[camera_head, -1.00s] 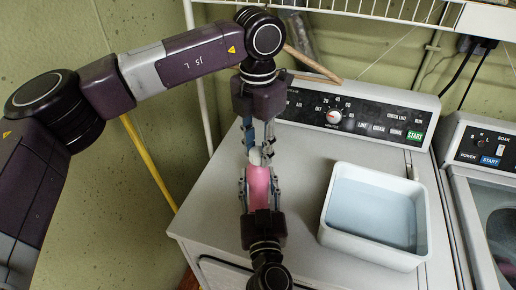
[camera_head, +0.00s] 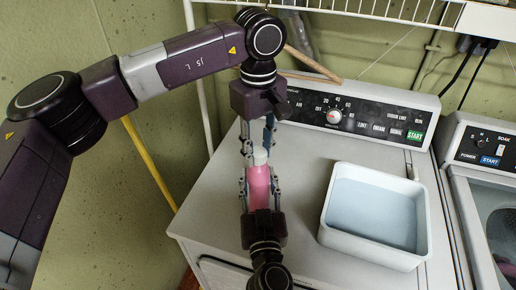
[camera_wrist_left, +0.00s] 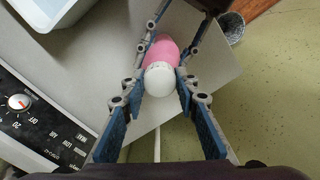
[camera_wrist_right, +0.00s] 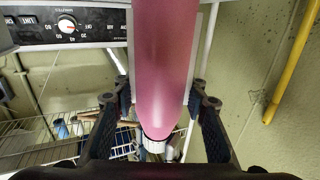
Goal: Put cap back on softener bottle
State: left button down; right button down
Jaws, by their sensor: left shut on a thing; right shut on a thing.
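The pink softener bottle (camera_head: 259,188) is upright above the front left of the machine top. It also shows in the left wrist view (camera_wrist_left: 164,51) and, close up, in the right wrist view (camera_wrist_right: 165,60). My right gripper (camera_head: 259,184) is shut around its body from the front. The white cap (camera_head: 260,156) is at the bottle's top, in line with it; it also shows in the left wrist view (camera_wrist_left: 159,82). My left gripper (camera_head: 258,143) comes from above, shut with its fingers on both sides of the cap. I cannot tell whether the cap is fully seated.
A white tub (camera_head: 330,233) stands on the right of the machine top (camera_head: 290,160). A wire shelf (camera_head: 370,10) hangs overhead. The middle of the machine top is clear.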

pick_arm(q)
jog(key=m, duration=0.3)
jog(key=shift+w+m, duration=0.15)
jog(key=shift+m, duration=0.25)
jog(key=c, duration=1.4)
grip_release()
notch_tip(320, 180, up, 12)
pick_arm(e)
jog(key=c, duration=1.1)
grip_release()
